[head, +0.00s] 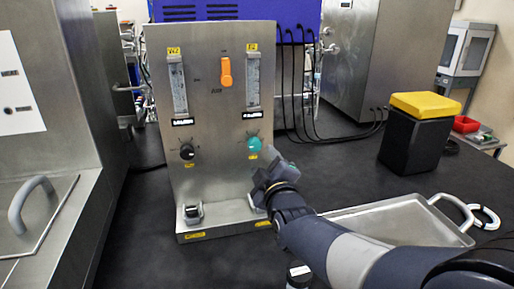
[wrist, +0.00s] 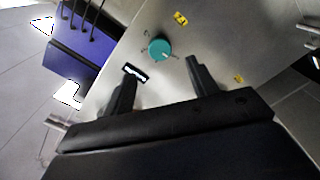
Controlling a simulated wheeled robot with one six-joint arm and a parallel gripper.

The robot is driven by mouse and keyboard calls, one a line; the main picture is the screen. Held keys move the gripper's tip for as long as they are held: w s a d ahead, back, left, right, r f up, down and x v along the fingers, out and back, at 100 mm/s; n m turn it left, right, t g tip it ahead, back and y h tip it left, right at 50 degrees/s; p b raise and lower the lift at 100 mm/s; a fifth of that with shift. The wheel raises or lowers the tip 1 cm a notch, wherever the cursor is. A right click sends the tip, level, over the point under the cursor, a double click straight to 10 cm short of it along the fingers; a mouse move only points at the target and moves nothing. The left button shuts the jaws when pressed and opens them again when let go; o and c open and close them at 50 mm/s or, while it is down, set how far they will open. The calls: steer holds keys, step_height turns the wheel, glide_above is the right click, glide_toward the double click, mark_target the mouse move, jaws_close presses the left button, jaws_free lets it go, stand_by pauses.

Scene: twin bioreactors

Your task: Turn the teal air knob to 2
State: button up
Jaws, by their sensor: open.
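The teal air knob (head: 254,144) sits at the lower right of the upright metal panel (head: 215,80), with scale marks around it. In the wrist view the teal knob (wrist: 159,49) lies ahead of and between the two fingers, apart from them. Its small pointer mark shows on its right side there, but I cannot read the number it points at. My gripper (head: 268,163) is just below and right of the knob in the head view. In the wrist view my gripper (wrist: 160,82) is open and empty.
A black knob (head: 187,152) is left of the teal one. An orange switch (head: 226,72) stands between two flow tubes above. A metal tray (head: 400,222) lies right of the panel, partly behind my arm. A black box with yellow top (head: 425,105) stands farther right.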

mark_target(256, 147)
steer(key=w, duration=0.2)
steer(key=w+a, duration=0.1)
steer(key=w, duration=0.2)
steer(key=w+p, duration=0.1)
steer(key=w, duration=0.1)
steer(key=shift+w+a, duration=0.2)
steer(key=shift+a, duration=0.05)
steer(key=c, duration=1)
